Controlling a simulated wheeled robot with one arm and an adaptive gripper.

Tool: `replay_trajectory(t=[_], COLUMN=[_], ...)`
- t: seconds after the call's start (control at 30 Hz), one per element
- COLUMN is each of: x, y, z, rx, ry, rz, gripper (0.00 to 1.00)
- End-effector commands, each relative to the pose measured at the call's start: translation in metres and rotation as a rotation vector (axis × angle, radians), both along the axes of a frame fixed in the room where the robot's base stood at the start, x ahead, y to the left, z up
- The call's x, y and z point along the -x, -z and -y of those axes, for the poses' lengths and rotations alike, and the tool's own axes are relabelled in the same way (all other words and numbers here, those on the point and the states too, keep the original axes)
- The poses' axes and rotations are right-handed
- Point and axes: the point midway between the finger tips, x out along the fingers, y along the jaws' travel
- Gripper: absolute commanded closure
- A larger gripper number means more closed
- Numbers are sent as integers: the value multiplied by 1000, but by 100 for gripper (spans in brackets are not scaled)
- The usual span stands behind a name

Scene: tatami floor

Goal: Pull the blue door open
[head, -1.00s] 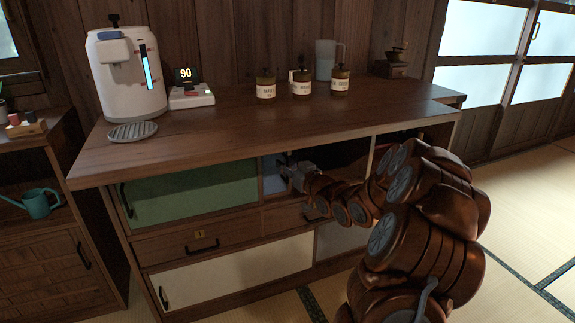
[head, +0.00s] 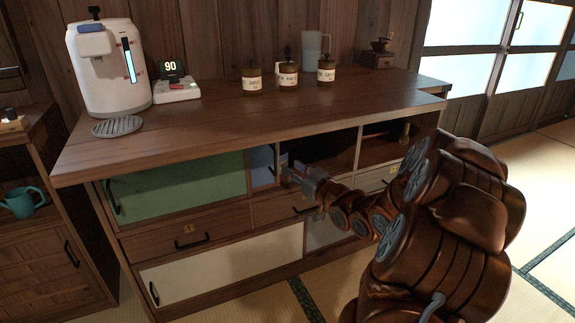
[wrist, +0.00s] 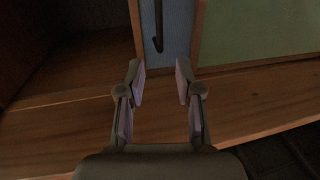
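The blue door (head: 262,170) is a narrow panel in the upper row of the low wooden cabinet, just right of the green door (head: 178,188). A dark open compartment lies to its right. In the wrist view the blue door (wrist: 178,30) fills the top middle, with a dark vertical bar handle (wrist: 157,25). My gripper (head: 286,174) is at the door's right edge in the head view. In the wrist view my gripper (wrist: 160,78) is open and empty, its two fingers apart below the handle's end. Contact with the door cannot be told.
The cabinet top (head: 220,128) overhangs the doors. It bears a white dispenser (head: 110,70), a scale (head: 175,90) and several jars and tools. A drawer (head: 170,238) and a white door (head: 225,262) are below. Tatami floor (head: 535,190) is free at the right.

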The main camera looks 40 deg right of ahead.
Motion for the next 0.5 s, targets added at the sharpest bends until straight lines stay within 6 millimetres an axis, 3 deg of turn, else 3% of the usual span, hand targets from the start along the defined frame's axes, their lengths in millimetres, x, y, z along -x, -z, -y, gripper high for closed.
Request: replay_trajectory(t=[0.2, 0.5], x=[18, 24], y=[0, 0], z=[1, 0], rx=[3, 1], ry=[3, 1], rz=[-1, 0], gripper=[65, 65])
